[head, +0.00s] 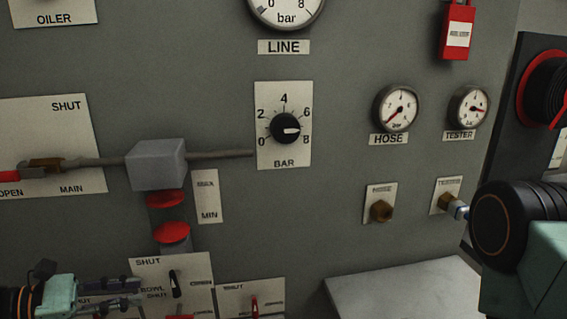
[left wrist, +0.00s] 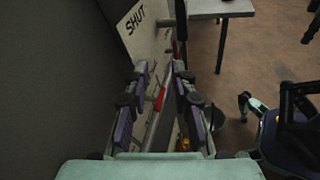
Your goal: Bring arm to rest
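My left gripper (head: 128,292) is at the lower left of the head view, in front of the panel's lower SHUT plates. In the left wrist view its two fingers (left wrist: 161,70) stand apart with nothing held between them. A red lever (left wrist: 160,99) on the panel shows beyond the gap. My right arm (head: 515,225) comes in at the right edge of the head view as a black joint and a green link. It is near the TESTER port (head: 448,201), where a silver-blue fitting (head: 460,211) shows. My right gripper cannot be made out.
The grey panel carries a BAR knob (head: 286,128) pointing near 8, a HOSE gauge (head: 396,108), a TESTER gauge (head: 468,107), and a grey block (head: 156,164) on a rod above red discs. A light ledge (head: 410,290) juts out at the lower right.

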